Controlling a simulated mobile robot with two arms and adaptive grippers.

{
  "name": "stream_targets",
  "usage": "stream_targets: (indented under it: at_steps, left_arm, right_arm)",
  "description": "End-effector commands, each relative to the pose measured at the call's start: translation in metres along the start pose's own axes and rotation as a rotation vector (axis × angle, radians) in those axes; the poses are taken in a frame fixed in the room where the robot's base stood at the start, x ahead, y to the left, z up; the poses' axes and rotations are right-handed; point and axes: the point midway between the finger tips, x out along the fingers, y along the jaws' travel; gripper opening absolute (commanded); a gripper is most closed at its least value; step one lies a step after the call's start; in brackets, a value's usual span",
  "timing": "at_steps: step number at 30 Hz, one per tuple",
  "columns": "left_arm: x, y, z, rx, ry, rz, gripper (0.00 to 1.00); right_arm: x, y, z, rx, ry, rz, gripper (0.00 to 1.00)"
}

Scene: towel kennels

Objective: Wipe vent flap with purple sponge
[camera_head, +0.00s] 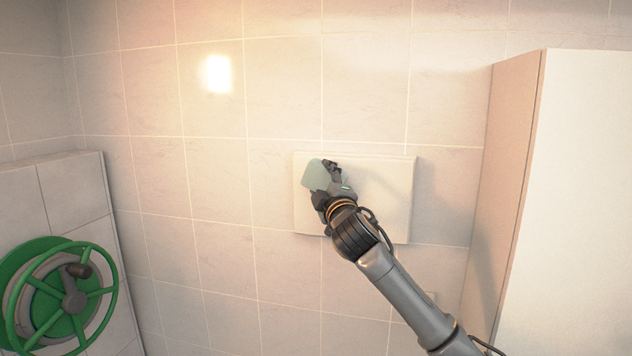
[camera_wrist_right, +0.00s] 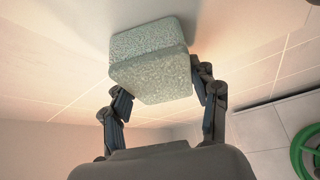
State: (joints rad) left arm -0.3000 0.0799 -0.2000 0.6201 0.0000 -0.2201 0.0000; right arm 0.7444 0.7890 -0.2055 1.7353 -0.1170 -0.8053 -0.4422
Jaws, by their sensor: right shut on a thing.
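A white square panel (camera_head: 385,205), which appears to be the vent flap, is on the tiled wall at the centre of the head view. My right gripper (camera_head: 327,178) is in front of its left half, shut on a pale grey-green sponge block (camera_head: 314,175). No purple sponge shows. In the right wrist view, the speckled block (camera_wrist_right: 150,72) sits between the two fingers of my right gripper (camera_wrist_right: 157,98). The block's far end is at or very near a pale surface; I cannot tell whether it touches. My left gripper is out of view.
A green hose reel (camera_head: 72,302) is on a low tiled block at the lower left. A tall white cabinet (camera_head: 580,200) stands at the right, apart from the panel. The tiled wall (camera_head: 220,240) left of the panel is clear.

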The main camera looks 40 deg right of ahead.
Motion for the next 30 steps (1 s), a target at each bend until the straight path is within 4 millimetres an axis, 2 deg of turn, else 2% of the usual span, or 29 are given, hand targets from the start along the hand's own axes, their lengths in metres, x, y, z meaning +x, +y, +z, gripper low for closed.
stream_targets:
  at_steps: [4,16,30]
  left_arm:
    - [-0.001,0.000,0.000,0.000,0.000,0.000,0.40]
    - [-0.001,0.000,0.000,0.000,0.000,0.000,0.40]
    - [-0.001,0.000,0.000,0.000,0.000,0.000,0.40]
  right_arm:
    - [0.003,-0.001,-0.003,0.002,0.000,0.000,0.35]
    - [0.019,-0.013,-0.028,0.002,0.000,0.000,0.35]
    - [0.018,-0.016,-0.033,0.001,0.001,0.000,0.35]
